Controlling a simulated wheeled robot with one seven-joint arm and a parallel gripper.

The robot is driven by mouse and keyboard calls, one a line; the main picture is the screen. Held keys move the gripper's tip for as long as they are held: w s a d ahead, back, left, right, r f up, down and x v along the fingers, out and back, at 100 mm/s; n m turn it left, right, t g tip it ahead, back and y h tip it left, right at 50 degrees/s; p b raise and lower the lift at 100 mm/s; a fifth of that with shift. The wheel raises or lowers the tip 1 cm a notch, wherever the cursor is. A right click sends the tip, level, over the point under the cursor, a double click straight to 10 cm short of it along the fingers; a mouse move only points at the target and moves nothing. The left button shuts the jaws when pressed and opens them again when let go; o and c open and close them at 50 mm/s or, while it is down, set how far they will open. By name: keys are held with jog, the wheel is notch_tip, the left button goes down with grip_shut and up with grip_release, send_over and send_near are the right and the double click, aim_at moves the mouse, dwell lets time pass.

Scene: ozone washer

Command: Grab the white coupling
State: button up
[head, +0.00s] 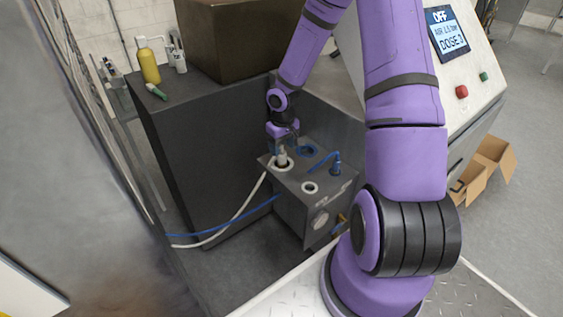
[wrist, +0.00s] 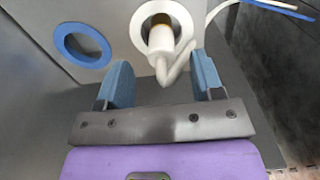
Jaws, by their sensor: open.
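The white coupling (head: 282,157) stands in a white-ringed port on top of a grey box, with a white hose running from it. In the wrist view the coupling (wrist: 162,40) sits in its white ring (wrist: 140,26), its hose bending off to the upper right. My gripper (wrist: 160,82) is open, with its two blue fingers apart on either side of the coupling's near end and hose. No contact between fingers and coupling is visible. In the head view my gripper (head: 284,138) is just above the coupling, and its fingers are hard to make out.
A dark cabinet (head: 210,165) stands left, bearing a yellow bottle (head: 149,66). A control panel (head: 447,32) is at right.

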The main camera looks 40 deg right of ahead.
aim_at(282, 152)
notch_tip(282, 152, down, 5)
jog(key=shift+w+a, duration=0.1)
dwell(0.3)
jog(key=c, duration=1.1)
